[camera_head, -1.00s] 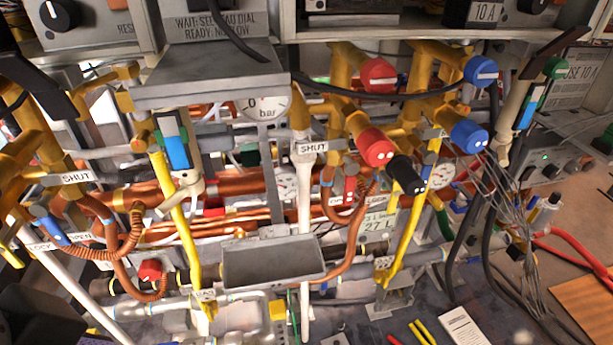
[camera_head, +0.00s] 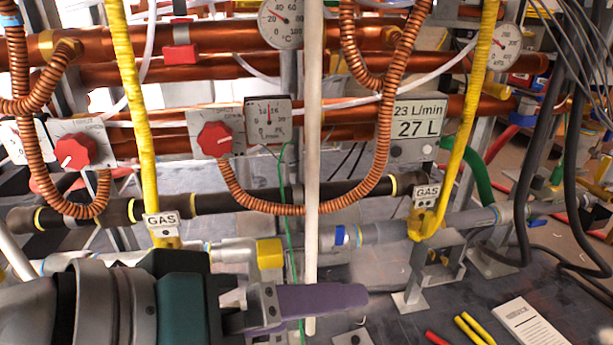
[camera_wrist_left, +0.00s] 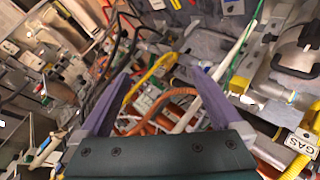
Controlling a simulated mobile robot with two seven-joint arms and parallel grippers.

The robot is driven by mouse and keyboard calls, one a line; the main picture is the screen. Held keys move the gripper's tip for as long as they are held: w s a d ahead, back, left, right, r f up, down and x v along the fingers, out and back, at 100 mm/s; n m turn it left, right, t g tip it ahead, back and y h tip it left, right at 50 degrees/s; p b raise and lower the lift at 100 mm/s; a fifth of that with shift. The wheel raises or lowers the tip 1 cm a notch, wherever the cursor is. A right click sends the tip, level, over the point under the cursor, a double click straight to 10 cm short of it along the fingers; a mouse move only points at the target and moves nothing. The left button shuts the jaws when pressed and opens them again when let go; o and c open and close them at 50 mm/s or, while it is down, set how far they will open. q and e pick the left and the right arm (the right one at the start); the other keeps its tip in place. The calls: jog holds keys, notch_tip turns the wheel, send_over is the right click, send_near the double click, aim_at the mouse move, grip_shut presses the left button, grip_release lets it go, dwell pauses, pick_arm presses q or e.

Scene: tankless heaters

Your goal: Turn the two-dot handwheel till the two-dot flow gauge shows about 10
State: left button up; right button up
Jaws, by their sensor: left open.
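Two red handwheels show in the head view: one (camera_head: 214,138) in the middle and one (camera_head: 75,151) at the left, each on a pale plate with lettering. I cannot make out dots on either. A square white L/min flow gauge (camera_head: 268,121) is just right of the middle handwheel. Its needle points about straight up, and its scale is too small to read surely. My left gripper (camera_head: 340,304) comes in low from the left, below and in front of the handwheels, touching neither. In the left wrist view its purple fingers (camera_wrist_left: 160,78) are spread and empty. My right gripper is out of view.
A white upright pipe (camera_head: 313,170) stands right of the gauge. Orange corrugated hoses (camera_head: 290,208) loop below it. Yellow gas pipes (camera_head: 133,100) stand left and right. Dark floor is partly clear at lower right.

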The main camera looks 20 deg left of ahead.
pick_arm(q)
jog(key=w+a+r+n+t+y+b, duration=0.1)
jog(key=w+a+r+n+t+y, duration=0.15)
jog(key=w+n+t, duration=0.5)
jog(key=w+a+r+n+t+y+b, duration=0.15)
jog(key=w+r+n, duration=0.25)
jog(key=n, duration=0.6)
jog(key=n+g+y, duration=0.3)
jog(key=n+y, duration=0.9)
jog(key=n, duration=0.9)
send_near(215, 143)
jog(key=b+x, duration=0.2)
jog(key=x, duration=0.8)
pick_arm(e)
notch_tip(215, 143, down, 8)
pick_arm(q)
jog(key=shift+h, duration=0.4)
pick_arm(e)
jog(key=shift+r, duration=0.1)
pick_arm(q)
jog(key=shift+m, duration=0.25)
jog(key=c, duration=1.4)
